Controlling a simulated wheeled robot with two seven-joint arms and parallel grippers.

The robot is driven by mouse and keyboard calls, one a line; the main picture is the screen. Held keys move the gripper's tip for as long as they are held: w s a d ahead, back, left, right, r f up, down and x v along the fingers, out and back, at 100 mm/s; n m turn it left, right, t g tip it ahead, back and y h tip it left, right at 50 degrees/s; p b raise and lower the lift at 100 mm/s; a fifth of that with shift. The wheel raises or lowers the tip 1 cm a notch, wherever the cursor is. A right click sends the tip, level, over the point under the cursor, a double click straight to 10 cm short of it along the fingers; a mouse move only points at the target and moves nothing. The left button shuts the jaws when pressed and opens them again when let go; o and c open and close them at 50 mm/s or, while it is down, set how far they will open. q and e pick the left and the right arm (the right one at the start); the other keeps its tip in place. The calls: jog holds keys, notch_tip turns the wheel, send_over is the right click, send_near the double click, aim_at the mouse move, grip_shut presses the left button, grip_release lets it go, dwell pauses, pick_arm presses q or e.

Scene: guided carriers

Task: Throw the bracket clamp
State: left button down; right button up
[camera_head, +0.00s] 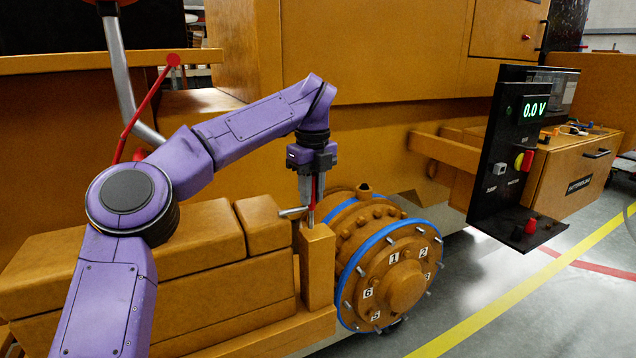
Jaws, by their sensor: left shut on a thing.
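The bracket clamp (293,212) shows as a small silver bar and a thin red upright handle on top of an orange post (318,265). My left gripper (312,197) points straight down above the post and is shut on the red handle. Its fingers partly hide the handle and the clamp's top. My right gripper is not in view.
Right of the post is a round orange hub (405,285) with blue rings, studs and number labels. A black panel (510,160) reading 0.0 V stands at the right. A long red lever (145,108) rises at the left, behind my arm. Grey floor (480,305) is open at the lower right.

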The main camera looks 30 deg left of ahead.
pick_arm(q)
jog(key=shift+a+r, duration=0.15)
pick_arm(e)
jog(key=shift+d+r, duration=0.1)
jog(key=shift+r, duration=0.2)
pick_arm(q)
jog(key=c, duration=1)
grip_release()
jog(key=shift+c, duration=0.2)
jog(key=shift+o, duration=0.2)
jog(key=shift+w+a, duration=0.1)
jog(key=shift+a, duration=0.1)
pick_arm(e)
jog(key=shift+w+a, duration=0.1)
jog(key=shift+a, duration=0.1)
